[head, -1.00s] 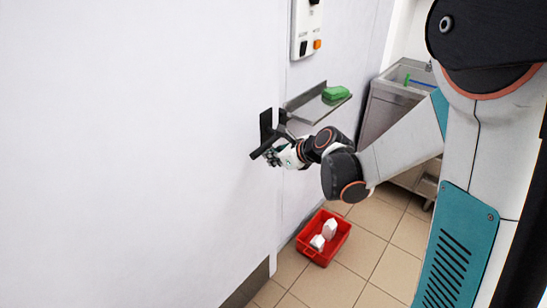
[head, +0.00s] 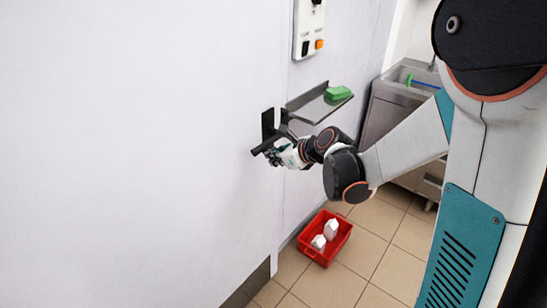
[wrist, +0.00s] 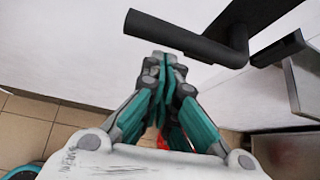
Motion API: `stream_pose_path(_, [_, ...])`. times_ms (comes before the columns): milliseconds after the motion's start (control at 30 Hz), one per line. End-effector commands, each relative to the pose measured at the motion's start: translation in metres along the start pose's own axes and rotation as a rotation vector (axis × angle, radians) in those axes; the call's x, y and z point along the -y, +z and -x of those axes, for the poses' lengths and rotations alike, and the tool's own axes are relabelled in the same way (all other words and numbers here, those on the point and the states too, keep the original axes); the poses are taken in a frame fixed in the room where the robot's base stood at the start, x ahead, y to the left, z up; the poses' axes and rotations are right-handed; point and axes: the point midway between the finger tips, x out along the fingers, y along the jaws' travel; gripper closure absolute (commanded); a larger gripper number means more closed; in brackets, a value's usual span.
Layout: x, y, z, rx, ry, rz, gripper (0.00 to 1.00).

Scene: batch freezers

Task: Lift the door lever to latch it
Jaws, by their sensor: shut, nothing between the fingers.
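The black door lever (head: 267,146) is mounted on a dark plate on the large white door. Its bar slopes down to the left, away from the plate. In the wrist view the lever (wrist: 185,38) crosses the top of the picture as a dark round bar with a bent end. My gripper (head: 270,158) is just below the lever bar. In the wrist view its teal and grey fingers (wrist: 162,62) are closed together with nothing between them. The fingertips lie close against the bar's lower edge; I cannot tell for sure whether they touch.
A metal shelf (head: 315,109) with a green item (head: 339,93) sticks out right of the lever. A control box (head: 309,30) is above. A red crate (head: 343,246) with white items stands on the tiled floor. A sink (head: 397,101) is behind.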

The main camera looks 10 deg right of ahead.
Motion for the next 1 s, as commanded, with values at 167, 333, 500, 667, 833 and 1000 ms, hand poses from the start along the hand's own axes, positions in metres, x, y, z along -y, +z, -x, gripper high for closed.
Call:
stream_pose_path(167, [0.002,-0.022,-0.012,0.000,0.001,0.001,1.00])
stream_pose_path(333, [0.005,-0.029,-0.003,0.001,0.000,-0.001,1.00])
stream_pose_path(500, [0.007,-0.028,0.030,0.000,0.000,0.000,1.00])
stream_pose_path(667, [0.008,-0.028,0.059,0.000,0.000,0.000,1.00])
stream_pose_path(833, [0.008,-0.028,0.078,0.000,0.002,0.001,1.00])
stream_pose_path(1000, [0.008,-0.029,0.085,0.001,0.002,0.001,1.00])
